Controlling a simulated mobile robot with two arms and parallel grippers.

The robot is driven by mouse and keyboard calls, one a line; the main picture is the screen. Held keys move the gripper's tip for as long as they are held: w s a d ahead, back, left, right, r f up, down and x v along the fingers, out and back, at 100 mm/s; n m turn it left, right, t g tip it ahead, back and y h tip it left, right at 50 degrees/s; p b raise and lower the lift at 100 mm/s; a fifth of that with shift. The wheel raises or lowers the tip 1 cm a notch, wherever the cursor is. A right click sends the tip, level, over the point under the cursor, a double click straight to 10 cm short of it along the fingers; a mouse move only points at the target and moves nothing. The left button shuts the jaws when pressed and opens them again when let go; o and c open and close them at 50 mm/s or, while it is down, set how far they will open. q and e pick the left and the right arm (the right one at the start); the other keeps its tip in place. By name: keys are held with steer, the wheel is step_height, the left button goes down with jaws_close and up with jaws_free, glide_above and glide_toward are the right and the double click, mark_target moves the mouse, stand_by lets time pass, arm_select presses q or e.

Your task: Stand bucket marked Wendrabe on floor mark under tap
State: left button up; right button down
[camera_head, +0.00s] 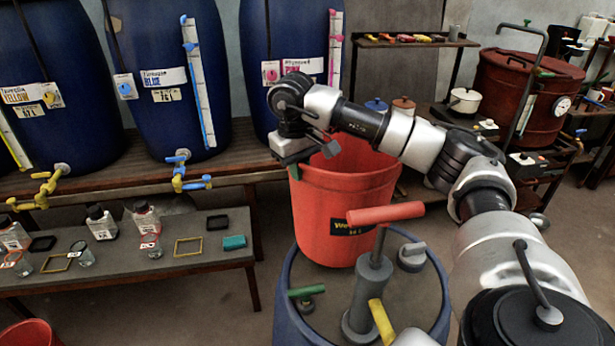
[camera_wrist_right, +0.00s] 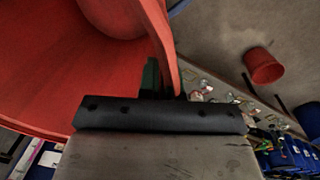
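The red bucket (camera_head: 345,205) has a black label with yellow lettering starting "We"; the rest is partly hidden by the red pump handle. It looks upright, overlapping the far rim of a blue drum; I cannot tell whether it touches the drum. My right gripper (camera_head: 312,152) is at the bucket's left rim. In the right wrist view, the bucket wall (camera_wrist_right: 60,75) runs down between the fingers of my right gripper (camera_wrist_right: 165,85), which looks shut on the rim. A yellow tap (camera_head: 42,190) and a blue tap (camera_head: 187,178) show under the vats. No floor mark is visible. My left gripper is out of view.
The blue drum (camera_head: 442,300) with a hand pump (camera_head: 370,275) stands close in front. A low bench (camera_head: 120,275) holds bottles, glasses and small frames. Blue vats (camera_head: 165,75) line the back shelf. Another red bucket (camera_head: 30,334) is at lower left. Floor between bench and drum is clear.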

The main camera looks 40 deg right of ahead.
mark_target(300, 190)
steer(key=shift+d+f+p, duration=0.1)
steer(key=shift+f+p, duration=0.25)
steer(key=shift+f, duration=1.75)
steer(key=c, duration=1.8)
jaws_free()
steer(key=shift+s+f, duration=0.1)
steer(key=shift+f, duration=0.1)
steer(key=o, duration=0.5)
steer(key=shift+r, duration=0.1)
